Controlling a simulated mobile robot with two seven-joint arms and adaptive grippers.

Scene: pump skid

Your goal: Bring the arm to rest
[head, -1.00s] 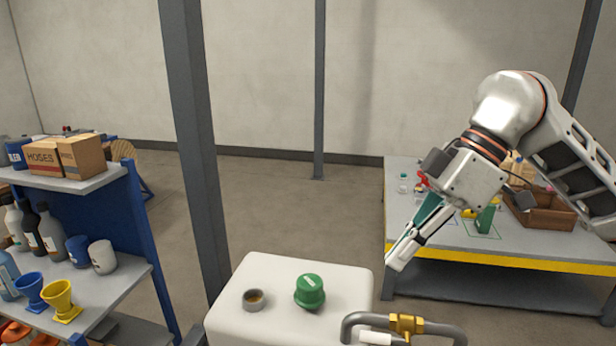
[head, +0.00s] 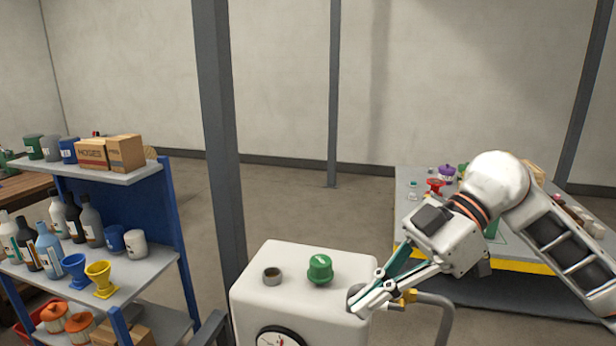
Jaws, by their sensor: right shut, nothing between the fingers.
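My right arm comes in from the right edge, bent, with its right gripper (head: 362,306) low and pointing down to the left. The gripper's fingers are shut and hold nothing. In the picture its tips overlap the right front edge of the white tank (head: 300,258) and part of the pipe with the brass fitting (head: 406,297). I cannot tell whether they touch. A green cap (head: 320,269) stands on the tank's top beside an open round filler neck (head: 272,276). My left gripper is not in view.
A blue shelf rack (head: 172,215) with bottles, a blue funnel (head: 75,270), a yellow funnel (head: 101,279) and boxes stands at the left. A grey post (head: 220,150) rises behind the tank. A workbench (head: 520,266) with a yellow edge is at the right, partly behind my arm.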

